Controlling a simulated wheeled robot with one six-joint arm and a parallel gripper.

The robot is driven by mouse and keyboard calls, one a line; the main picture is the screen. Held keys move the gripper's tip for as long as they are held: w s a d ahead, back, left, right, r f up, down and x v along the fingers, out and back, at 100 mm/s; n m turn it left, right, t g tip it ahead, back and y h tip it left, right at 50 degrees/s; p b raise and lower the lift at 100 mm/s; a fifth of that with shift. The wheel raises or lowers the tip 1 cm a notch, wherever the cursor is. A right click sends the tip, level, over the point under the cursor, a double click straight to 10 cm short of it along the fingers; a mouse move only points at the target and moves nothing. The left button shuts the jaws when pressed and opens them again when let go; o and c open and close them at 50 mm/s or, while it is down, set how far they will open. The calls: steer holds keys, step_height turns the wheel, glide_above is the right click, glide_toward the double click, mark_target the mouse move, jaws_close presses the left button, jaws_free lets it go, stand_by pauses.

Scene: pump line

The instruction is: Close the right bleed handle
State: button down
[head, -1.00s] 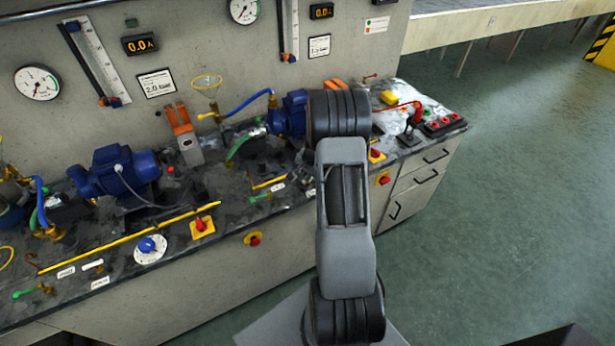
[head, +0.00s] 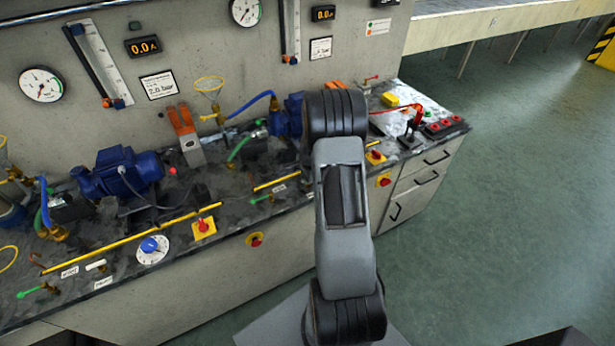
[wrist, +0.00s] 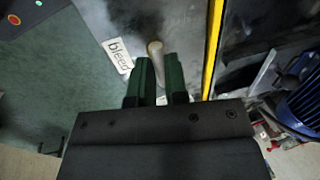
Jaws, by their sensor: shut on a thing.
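My gripper (wrist: 158,88) shows in the wrist view, with its two dark green fingers closed on a pale, short handle. The bleed handle (wrist: 155,48) sticks out past the fingertips with its rounded end; its lower part is hidden between the fingers. A white label reading "bleed" (wrist: 119,56) lies just left of it on the bench. In the head view my arm stands in front of this part of the bench, and my gripper and the held handle are hidden behind it.
A yellow strip (wrist: 212,45) runs close to the right of my fingers, with a blue finned motor (wrist: 302,106) beyond. In the head view, a green-handled valve (head: 262,198) and a red-and-yellow switch (head: 204,228) stand left of my arm. Open floor (head: 500,220) lies to the right.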

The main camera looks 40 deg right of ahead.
stand_by(0.4)
steer(key=c, duration=1.1)
jaws_free()
steer(key=shift+c, duration=0.2)
steer(key=shift+r, duration=0.1)
step_height(320, 180, up, 13)
steer(key=s+b, duration=0.1)
steer(key=s, duration=0.1)
steer(key=shift+s+a+r, duration=0.2)
steer(key=shift+s, duration=0.15)
